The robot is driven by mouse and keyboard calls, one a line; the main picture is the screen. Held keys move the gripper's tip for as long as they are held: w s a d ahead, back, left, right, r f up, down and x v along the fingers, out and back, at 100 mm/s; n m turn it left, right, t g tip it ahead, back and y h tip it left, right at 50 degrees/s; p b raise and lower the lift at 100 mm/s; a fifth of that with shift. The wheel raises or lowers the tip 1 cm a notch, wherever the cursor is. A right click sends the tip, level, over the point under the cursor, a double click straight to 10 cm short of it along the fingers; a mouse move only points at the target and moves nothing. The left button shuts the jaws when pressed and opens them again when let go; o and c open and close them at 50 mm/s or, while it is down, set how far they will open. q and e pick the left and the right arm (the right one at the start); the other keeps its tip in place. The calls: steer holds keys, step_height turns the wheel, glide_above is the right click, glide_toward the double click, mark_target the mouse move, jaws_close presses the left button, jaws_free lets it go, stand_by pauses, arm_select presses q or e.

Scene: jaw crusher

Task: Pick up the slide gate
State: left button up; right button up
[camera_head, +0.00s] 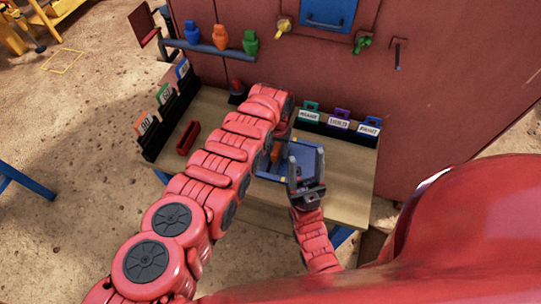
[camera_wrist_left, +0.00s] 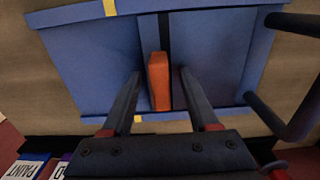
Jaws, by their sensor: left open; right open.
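A blue tray or panel with yellow marks (camera_head: 303,158) lies on the wooden table; it fills much of the left wrist view (camera_wrist_left: 90,65). An upright orange block (camera_wrist_left: 158,80), which looks like the slide gate's handle, stands on it by a dark strip. The gate's full outline is unclear. My left gripper (camera_wrist_left: 160,76) is open, its fingers on either side of the orange block with gaps visible. In the head view my left arm partly hides this spot. My right gripper (camera_head: 306,158) is open and empty over the tray's right side, close to the left gripper.
Black racks of labelled cards stand at the table's left (camera_head: 168,112) and back right (camera_head: 338,126). A dark red open box (camera_head: 188,138) lies left. A red machine wall (camera_head: 440,90) rises behind, with a blue hatch (camera_head: 328,14) and colored knobs.

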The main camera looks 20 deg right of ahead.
arm_select(q)
steer(key=shift+f, duration=0.15)
jaws_close()
stand_by(1.4)
